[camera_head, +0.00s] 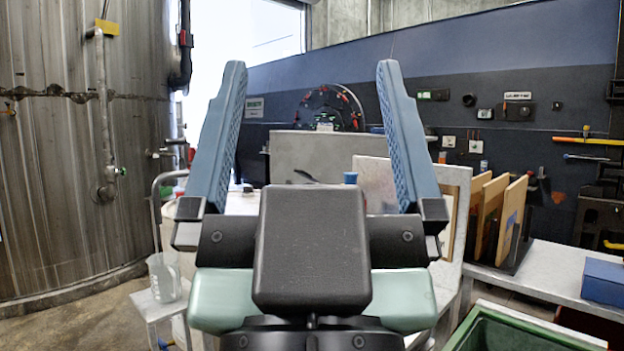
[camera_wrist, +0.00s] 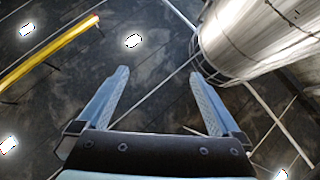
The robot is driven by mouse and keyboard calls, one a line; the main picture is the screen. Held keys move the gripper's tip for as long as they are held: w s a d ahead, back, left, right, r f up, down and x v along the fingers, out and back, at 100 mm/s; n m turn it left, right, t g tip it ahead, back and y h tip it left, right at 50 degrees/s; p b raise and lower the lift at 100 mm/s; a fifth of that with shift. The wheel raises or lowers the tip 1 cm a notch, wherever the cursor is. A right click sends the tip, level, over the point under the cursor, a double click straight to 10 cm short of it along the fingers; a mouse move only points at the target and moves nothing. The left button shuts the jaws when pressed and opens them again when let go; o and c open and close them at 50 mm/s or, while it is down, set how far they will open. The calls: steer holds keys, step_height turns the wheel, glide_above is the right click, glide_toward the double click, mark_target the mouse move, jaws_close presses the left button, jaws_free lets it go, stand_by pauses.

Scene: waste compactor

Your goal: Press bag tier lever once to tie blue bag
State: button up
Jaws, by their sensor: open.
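My gripper (camera_head: 311,66) is raised in the middle of the head view. Its two blue ridged fingers are spread wide, with nothing between them. The wrist view also shows my gripper (camera_wrist: 158,74) open and empty, facing the ceiling. I cannot make out a bag tier lever or a blue bag in either view. A round dark device with red and green parts (camera_head: 330,108) shows far behind, between the fingers. My gripper hides much of the bench area behind it.
A large metal tank (camera_head: 60,180) stands at the left. At the right are a grey bench (camera_head: 545,275) with upright wooden boards (camera_head: 488,215), a blue box (camera_head: 604,281) and a green bin (camera_head: 500,332). Overhead is a yellow beam (camera_wrist: 50,55).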

steer(key=shift+c, duration=0.3)
steer(key=shift+r, duration=0.1)
steer(key=shift+c, duration=1.1)
steer(key=shift+r+p, duration=0.25)
steer(key=shift+p, duration=0.15)
steer(key=shift+c, duration=1.2)
step_height(320, 180, up, 8)
steer(key=p, duration=0.8)
steer(key=c, duration=1)
step_height(320, 180, up, 8)
steer(key=p, duration=0.7)
steer(key=shift+f, duration=0.25)
jaws_close()
steer(key=shift+f, duration=0.1)
